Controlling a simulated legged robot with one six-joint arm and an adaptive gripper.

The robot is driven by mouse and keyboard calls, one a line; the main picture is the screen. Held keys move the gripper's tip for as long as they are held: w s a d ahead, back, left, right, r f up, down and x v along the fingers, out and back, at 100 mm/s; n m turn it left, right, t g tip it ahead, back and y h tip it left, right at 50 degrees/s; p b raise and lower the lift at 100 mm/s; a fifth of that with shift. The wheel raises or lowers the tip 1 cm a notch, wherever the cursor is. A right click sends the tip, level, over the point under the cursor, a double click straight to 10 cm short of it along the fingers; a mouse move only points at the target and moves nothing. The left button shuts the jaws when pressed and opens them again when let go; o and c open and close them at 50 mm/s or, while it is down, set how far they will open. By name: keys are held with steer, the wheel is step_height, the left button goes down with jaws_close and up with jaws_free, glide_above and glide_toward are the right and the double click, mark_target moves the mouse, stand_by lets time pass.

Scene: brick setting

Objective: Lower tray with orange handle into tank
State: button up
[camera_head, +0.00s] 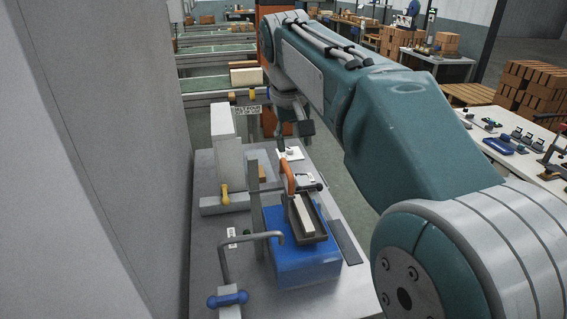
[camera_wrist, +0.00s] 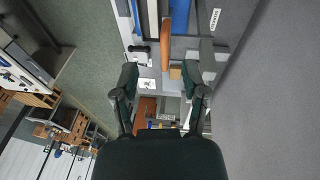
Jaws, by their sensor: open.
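A dark tray (camera_head: 316,236) with a pale bar lying in it is at the top of a blue box-shaped tank (camera_head: 290,275). I cannot tell whether it rests on the tank or partly inside it. Its orange handle (camera_head: 288,178) stands upright at the tray's far end. In the wrist view the orange handle (camera_wrist: 166,45) shows as a bar beyond my fingertips. My gripper (camera_wrist: 160,75) is open, with nothing between its fingers. In the head view my gripper hangs above and beyond the handle, apart from it, partly hidden by my arm.
A grey bent pipe (camera_head: 223,262) with a blue lever (camera_head: 228,298) stands left of the tank. A light grey upright fixture (camera_head: 230,165) stands behind it. A grey wall (camera_head: 90,150) closes the left side. A bench with tools (camera_head: 510,145) is at the right.

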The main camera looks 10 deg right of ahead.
steer(key=g, duration=0.2)
glide_toward(286, 167)
steer(key=shift+h, duration=0.4)
steer(key=f, duration=0.6)
steer(key=d+f, duration=0.1)
steer(key=f, duration=0.2)
steer(key=shift+s+f, duration=0.1)
jaws_close()
steer(key=shift+f, duration=0.1)
